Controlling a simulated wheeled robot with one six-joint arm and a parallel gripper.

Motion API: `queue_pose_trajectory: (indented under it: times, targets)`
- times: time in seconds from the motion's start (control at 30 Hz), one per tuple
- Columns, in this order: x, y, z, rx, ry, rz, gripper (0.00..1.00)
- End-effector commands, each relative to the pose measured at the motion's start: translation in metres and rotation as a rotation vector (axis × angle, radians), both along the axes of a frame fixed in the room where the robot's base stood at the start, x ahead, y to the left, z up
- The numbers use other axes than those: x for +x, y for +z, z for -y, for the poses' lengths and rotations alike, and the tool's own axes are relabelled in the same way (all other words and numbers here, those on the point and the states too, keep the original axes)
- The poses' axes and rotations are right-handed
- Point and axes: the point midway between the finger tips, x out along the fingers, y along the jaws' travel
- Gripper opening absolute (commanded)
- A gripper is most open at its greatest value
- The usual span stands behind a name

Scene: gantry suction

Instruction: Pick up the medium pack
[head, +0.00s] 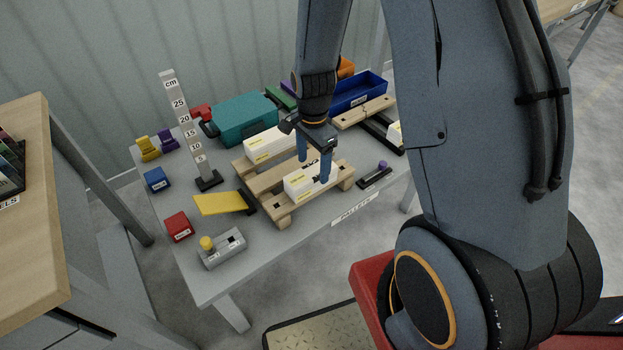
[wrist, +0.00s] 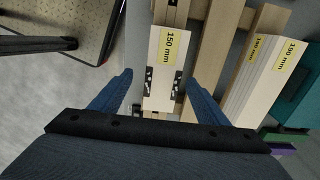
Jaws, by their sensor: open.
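A white pack (head: 305,184) with a yellow label lies on the front of a wooden pallet (head: 284,221). In the wrist view this pack (wrist: 165,85) reads "150 mm" and has black-and-white marks on its top. My gripper (head: 314,168) is open, pointing down over this pack. In the wrist view my gripper (wrist: 160,76) has one finger on each side of the pack, with gaps showing; contact is not visible. I cannot tell which is called medium.
A height scale (head: 188,125) stands left of the pallet, by a yellow ramp (head: 222,204). A teal case (head: 240,117) and a blue bin (head: 358,94) stand behind. A grey button box (head: 222,248) sits at the front left. Another pallet (head: 363,112) is at right.

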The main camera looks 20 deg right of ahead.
Motion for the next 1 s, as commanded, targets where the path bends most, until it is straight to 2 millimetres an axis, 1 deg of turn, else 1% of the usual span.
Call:
queue_pose_trajectory:
  times: [0.13,0.33,0.43,0.53,0.77,0.87,1.0]
  targets:
    - [0.001,-0.013,-0.001,0.0,0.001,-0.001,0.69]
    - [0.004,-0.039,-0.005,0.0,0.002,-0.003,0.69]
    - [0.005,-0.049,-0.005,0.0,0.002,0.0,0.69]
    - [0.005,-0.054,-0.005,0.0,0.002,0.001,0.69]
    - [0.005,-0.054,-0.005,0.0,0.003,0.001,0.69]
    - [0.005,-0.054,-0.005,0.0,0.003,0.001,0.54]
    - [0.005,-0.054,-0.005,0.0,0.003,0.001,0.3]
